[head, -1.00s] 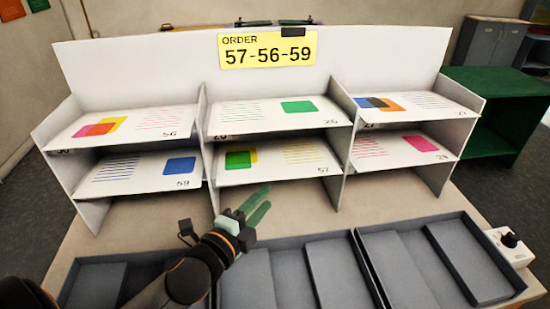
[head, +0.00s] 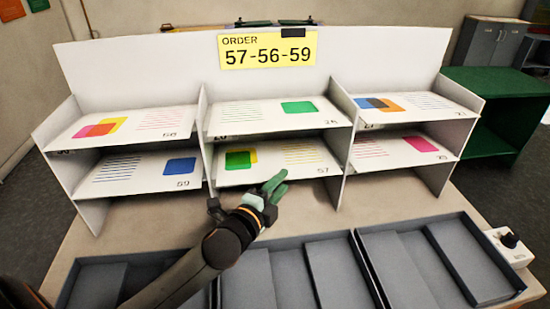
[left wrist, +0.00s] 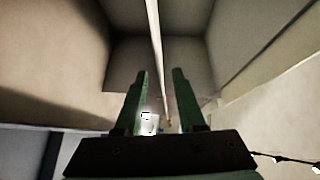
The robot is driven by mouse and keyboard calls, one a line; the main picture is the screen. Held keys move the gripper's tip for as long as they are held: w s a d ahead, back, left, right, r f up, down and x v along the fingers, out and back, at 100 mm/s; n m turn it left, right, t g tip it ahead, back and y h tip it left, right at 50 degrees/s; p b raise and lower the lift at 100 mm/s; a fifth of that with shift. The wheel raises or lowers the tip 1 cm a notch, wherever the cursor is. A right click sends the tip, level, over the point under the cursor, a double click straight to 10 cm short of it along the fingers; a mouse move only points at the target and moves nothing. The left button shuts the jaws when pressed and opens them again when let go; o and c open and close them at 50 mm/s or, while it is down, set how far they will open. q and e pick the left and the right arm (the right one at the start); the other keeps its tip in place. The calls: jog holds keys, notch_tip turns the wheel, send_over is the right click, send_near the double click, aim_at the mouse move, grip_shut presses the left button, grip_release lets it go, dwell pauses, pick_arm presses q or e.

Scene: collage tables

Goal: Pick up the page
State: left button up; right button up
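A yellow order sign (head: 268,49) reads 57-56-59. Page 57 (head: 270,163), with green and yellow squares and yellow lines, lies on the lower middle shelf. Page 56 (head: 130,124) lies upper left and page 59 (head: 140,172) lower left. My left gripper (head: 277,186) is just below and in front of page 57's front edge, empty. In the left wrist view its green fingers (left wrist: 163,92) are apart, with a thin pale edge (left wrist: 155,40) running lengthwise between them. I cannot tell whether that edge is page or shelf. My right gripper is not in view.
Other pages lie upper middle (head: 270,113), upper right (head: 415,104) and lower right (head: 400,150). White dividers separate the columns. Grey trays (head: 354,260) stand along the table front. A white box with a black knob (head: 510,240) is at right.

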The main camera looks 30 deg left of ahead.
pick_arm(q)
jog(key=shift+c, duration=0.4)
grip_shut()
dwell(0.9)
